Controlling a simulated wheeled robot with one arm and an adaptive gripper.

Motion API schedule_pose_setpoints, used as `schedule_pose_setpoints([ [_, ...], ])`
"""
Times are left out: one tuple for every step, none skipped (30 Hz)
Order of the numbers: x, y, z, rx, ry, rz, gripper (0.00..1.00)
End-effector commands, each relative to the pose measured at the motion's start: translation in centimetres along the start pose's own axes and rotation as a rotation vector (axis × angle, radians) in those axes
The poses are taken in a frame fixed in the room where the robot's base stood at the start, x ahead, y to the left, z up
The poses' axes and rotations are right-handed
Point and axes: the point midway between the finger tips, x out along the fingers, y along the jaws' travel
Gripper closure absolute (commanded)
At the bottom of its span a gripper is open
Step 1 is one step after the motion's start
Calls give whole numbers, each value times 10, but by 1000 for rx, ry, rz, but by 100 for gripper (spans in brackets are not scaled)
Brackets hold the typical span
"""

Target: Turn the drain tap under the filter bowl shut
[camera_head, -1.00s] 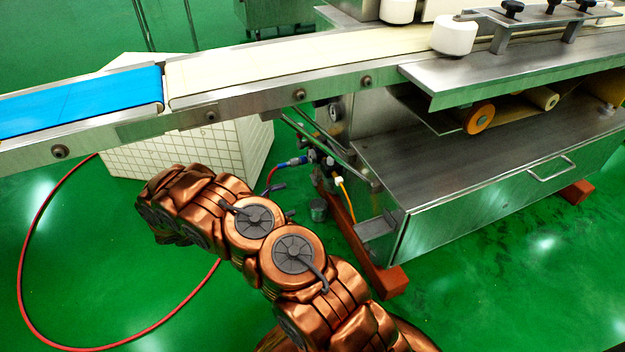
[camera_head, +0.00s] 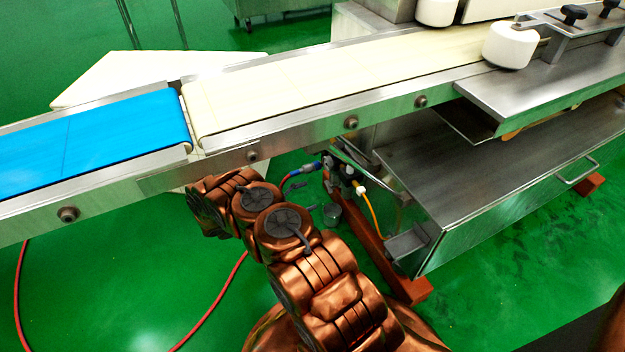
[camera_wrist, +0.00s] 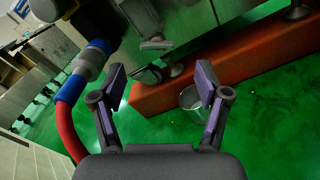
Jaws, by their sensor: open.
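The air filter unit (camera_head: 346,174) hangs under the machine, beside the conveyor, at the end of a blue connector (camera_head: 310,167). In the wrist view the blue connector (camera_wrist: 92,60) is at left. A dark ribbed part (camera_wrist: 140,14) with a grey crossbar (camera_wrist: 156,45) below it shows at top centre. It may be the bowl and drain tap, but I cannot tell for sure. My gripper (camera_wrist: 160,84) is open and empty, its two fingers spread below that crossbar and apart from it. In the head view my gripper is small and partly hidden behind my arm.
A metal cup (camera_wrist: 191,97) stands on the green floor beyond the right finger, beside the orange-red base beam (camera_wrist: 220,62). A red hose (camera_wrist: 69,125) runs close along the left. The conveyor frame (camera_head: 300,137) crosses above my arm. Open floor (camera_head: 110,270) lies at left.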

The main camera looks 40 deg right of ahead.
Motion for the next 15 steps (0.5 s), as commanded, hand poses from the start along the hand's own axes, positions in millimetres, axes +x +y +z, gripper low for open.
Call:
schedule_pose_setpoints([
  [2,-1,-1,-1,0,0,25],
  [3,-1,-1,-1,0,0,25],
  [5,-1,-2,-1,0,2,25],
  [7,-1,-2,-1,0,3,25],
  [9,0,-2,-1,1,5,25],
  [13,0,-2,0,2,7,25],
  [16,0,-2,0,2,8,25],
  [20,0,-3,0,2,8,25],
  [25,0,-3,0,3,11,25],
  [29,0,-3,0,4,12,25],
  [33,0,-4,0,4,12,25],
  [38,1,-4,0,4,13,25],
  [42,0,-4,-1,5,13,25],
  [46,0,-4,-1,5,12,25],
  [51,0,-4,-1,5,13,25],
])
